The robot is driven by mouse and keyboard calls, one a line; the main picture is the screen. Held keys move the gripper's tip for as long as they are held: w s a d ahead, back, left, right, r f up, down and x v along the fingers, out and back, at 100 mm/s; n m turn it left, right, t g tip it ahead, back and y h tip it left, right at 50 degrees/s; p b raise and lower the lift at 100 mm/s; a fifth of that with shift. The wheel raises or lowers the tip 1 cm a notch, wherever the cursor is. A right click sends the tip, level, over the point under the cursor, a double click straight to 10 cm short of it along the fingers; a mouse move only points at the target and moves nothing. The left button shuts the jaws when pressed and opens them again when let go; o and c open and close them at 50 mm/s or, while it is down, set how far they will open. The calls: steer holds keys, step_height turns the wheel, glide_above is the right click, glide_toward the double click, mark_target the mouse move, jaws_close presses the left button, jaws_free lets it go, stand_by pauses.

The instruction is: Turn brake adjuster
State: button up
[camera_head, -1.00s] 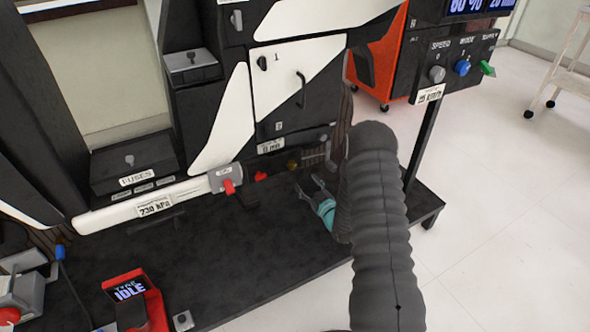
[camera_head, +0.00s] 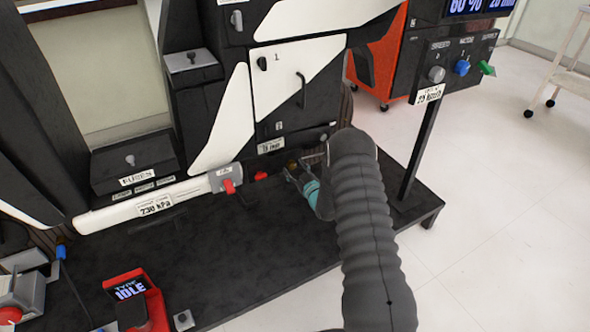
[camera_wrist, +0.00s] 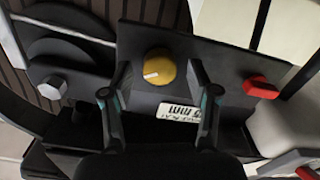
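The brake adjuster appears to be a round yellow knob (camera_wrist: 159,67) with a white pointer mark, on a dark plate in the wrist view. In the head view the knob (camera_head: 292,164) is small, low on the rig. My gripper (camera_wrist: 158,77) is open, with one finger to the left and one to the right of the knob. Gaps show between the knob and both fingers, and nothing is held. In the head view my gripper (camera_head: 293,174) is right in front of the knob. A white label (camera_wrist: 181,113) in mm, upside down, sits just below the knob.
A red knob or lever (camera_wrist: 262,86) is to the right of the yellow knob. A grey hex bolt head (camera_wrist: 52,88) is to the left. A white cylinder with a pressure label (camera_head: 155,207) lies left along the rig. The dark platform (camera_head: 240,265) in front is mostly clear.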

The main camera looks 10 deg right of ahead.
steer(key=c, duration=1)
steer(key=shift+o, duration=0.2)
steer(key=shift+f+m+b, duration=0.1)
steer(key=shift+m+b, duration=0.2)
steer(key=shift+b, duration=0.15)
steer(key=shift+f+m+b, duration=0.1)
steer(key=shift+m+b, duration=0.8)
steer(key=shift+b, duration=0.15)
steer(key=m+b, duration=0.6)
steer(key=m, duration=0.3)
steer(key=shift+r, duration=0.2)
steer(key=shift+m, duration=0.4)
